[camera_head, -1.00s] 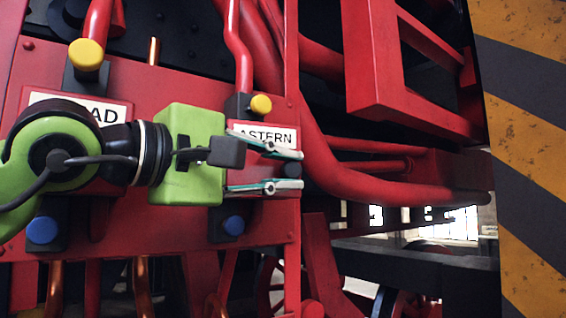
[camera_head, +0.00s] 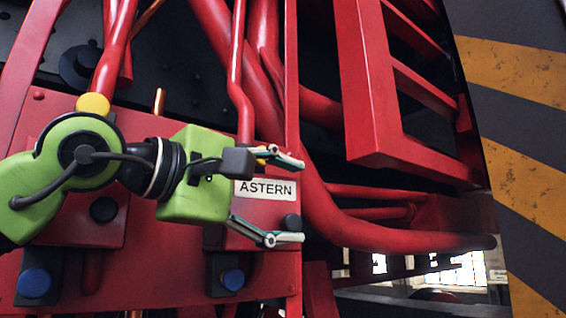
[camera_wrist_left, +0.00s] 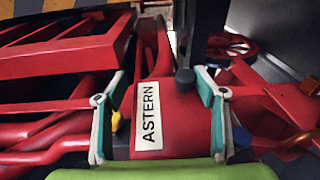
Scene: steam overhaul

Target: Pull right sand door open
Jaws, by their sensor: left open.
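The red door with the white ASTERN label (camera_head: 265,189) is on the right part of the red panel. It looks closed, and I take it for the right sand door. A dark knob (camera_head: 290,222) sits on its right side. My left gripper (camera_head: 290,199) is open and empty in front of this door, its fingers above and below the label in the head view. In the left wrist view the label (camera_wrist_left: 148,115) lies between the fingers (camera_wrist_left: 160,78), and the knob (camera_wrist_left: 185,80) is beside the right-hand finger. I cannot tell if they touch. My right gripper is not in view.
Blue buttons (camera_head: 35,283) (camera_head: 233,280) sit low on the panel, and a yellow knob (camera_head: 93,104) is behind my arm. Thick red pipes (camera_head: 340,225) and a red frame (camera_head: 370,90) stand to the right. A striped wall (camera_head: 525,150) bounds the far right.

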